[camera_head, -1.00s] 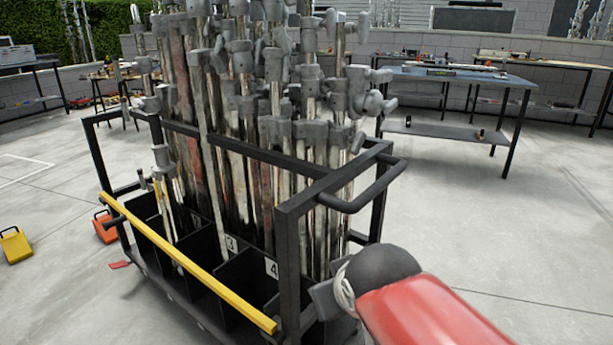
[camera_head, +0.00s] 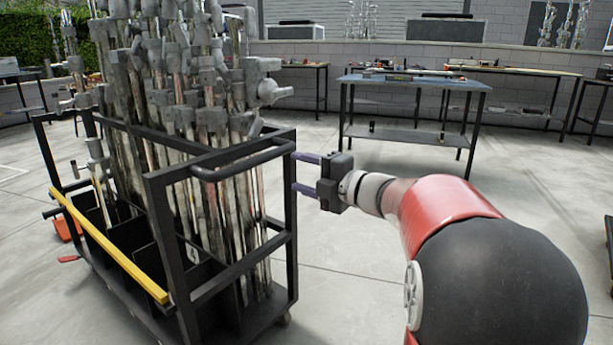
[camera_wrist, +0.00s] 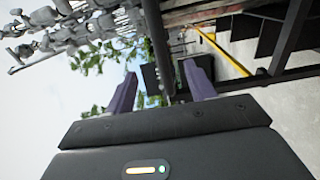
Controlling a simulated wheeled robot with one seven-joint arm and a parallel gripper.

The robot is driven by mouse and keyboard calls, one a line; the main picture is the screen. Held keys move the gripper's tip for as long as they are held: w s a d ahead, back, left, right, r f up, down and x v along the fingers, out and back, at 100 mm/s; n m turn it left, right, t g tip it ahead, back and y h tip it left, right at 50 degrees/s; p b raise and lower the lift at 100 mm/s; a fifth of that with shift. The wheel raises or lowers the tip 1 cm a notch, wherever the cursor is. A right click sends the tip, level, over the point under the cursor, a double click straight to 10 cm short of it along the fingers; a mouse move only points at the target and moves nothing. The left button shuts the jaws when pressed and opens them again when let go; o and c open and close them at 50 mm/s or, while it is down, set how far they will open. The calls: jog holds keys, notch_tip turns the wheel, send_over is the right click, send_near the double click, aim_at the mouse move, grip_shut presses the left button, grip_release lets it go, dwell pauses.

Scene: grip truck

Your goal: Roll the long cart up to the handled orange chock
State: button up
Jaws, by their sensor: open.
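The long cart (camera_head: 200,284) is a black metal frame packed with upright metal stands, with a yellow bar along its side. It stands on the floor at the left of the head view. Its push handle (camera_head: 240,164) sticks out at the near end. My gripper (camera_head: 296,173) is open, its two purple fingers pointing left at the cart's near right corner post. In the wrist view, a black post of the cart (camera_wrist: 158,45) shows between the fingers; I cannot tell whether they touch it. The orange chock (camera_head: 66,228) is on the floor beyond the cart's left side, mostly hidden.
A blue-topped work table (camera_head: 415,82) with a lower shelf stands behind my arm. More benches (camera_head: 515,71) line the block wall. A small red piece (camera_head: 68,258) lies at the cart's lower left. The floor between cart and tables is clear.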

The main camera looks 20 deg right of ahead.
aim_at(263, 161)
jog(key=p+x, duration=0.1)
jog(key=x, duration=1.2)
jog(key=shift+w, duration=0.1)
grip_shut()
jog(key=shift+w+a, duration=0.1)
